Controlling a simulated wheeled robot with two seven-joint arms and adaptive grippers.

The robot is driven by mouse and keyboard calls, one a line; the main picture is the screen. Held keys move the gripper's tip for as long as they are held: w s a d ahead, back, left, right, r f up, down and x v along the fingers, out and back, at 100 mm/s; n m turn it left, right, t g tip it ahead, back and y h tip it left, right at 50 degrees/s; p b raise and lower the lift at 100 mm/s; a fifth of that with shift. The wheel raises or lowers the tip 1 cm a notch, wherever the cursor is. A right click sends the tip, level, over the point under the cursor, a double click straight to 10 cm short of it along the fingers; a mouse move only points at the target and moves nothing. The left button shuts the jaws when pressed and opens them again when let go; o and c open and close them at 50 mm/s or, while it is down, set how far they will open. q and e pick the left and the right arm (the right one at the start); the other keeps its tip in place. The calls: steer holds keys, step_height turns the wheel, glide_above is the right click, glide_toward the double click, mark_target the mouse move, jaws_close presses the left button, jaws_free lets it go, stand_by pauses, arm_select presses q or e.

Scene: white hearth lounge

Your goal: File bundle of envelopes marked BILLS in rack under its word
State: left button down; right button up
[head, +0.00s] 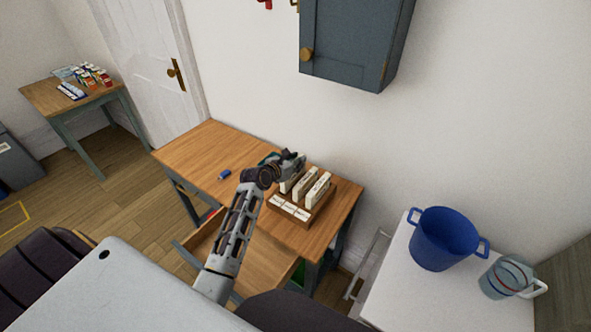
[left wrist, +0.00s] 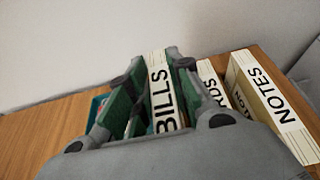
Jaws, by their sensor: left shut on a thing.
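The bundle marked BILLS (left wrist: 163,92) is a pale block of envelopes with black letters. My left gripper (head: 290,160) is shut on it, and in the left wrist view the green finger pads lie on both sides of it. The wooden rack (head: 326,203) stands on the desk under and to the right of the gripper, with pale bundles standing in it and white labels along its front. A bundle ending in RDS (left wrist: 208,82) and one marked NOTES (left wrist: 272,100) stand right of BILLS. The lower end of BILLS is hidden, so I cannot tell whether it touches the rack.
The wooden desk (head: 205,155) has free room at its left, with a small blue object (head: 224,174) on it. A teal item (head: 268,158) lies behind the gripper. A grey-blue wall cabinet (head: 350,40) hangs above. A blue bucket (head: 445,238) stands on the white surface at right.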

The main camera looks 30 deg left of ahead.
mark_target(285, 187)
arm_select(q)
steer(key=shift+f, duration=1.85)
steer(key=c, duration=1.6)
jaws_free()
steer(key=shift+f, duration=0.1)
steer(key=shift+o, duration=0.2)
steer(key=v, duration=1.2)
